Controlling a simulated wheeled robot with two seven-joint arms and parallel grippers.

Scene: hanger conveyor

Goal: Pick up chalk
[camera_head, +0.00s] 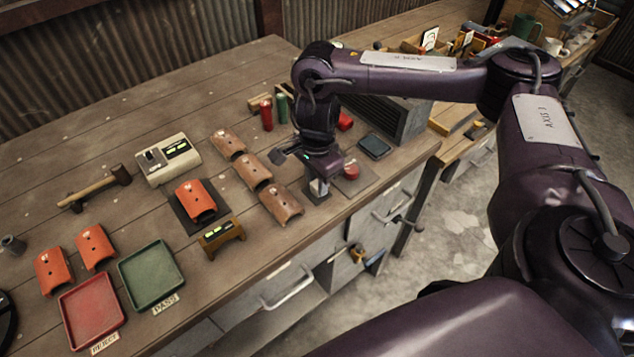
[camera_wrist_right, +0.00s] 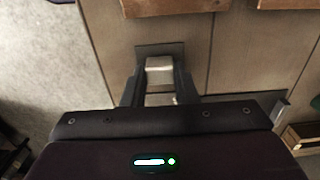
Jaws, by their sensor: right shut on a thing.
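The chalk is a pale, off-white block (camera_wrist_right: 159,69) between the two fingers of my right gripper (camera_wrist_right: 160,88) in the wrist view. The fingers are shut on its sides. In the head view my right gripper (camera_head: 318,184) points down near the front edge of the workbench, and the chalk is mostly hidden by the fingers there. A small dark pad (camera_wrist_right: 174,48) lies under the chalk. I cannot tell whether the chalk touches the pad or is just above it. My left gripper is not in view.
Brown curved tiles (camera_head: 281,204) lie close left of the gripper. A red round item (camera_head: 351,170) and a dark flat device (camera_head: 374,146) are to its right. Red and green cylinders (camera_head: 266,114) stand behind. A green tray (camera_head: 150,274) and red tray (camera_head: 92,312) lie front left.

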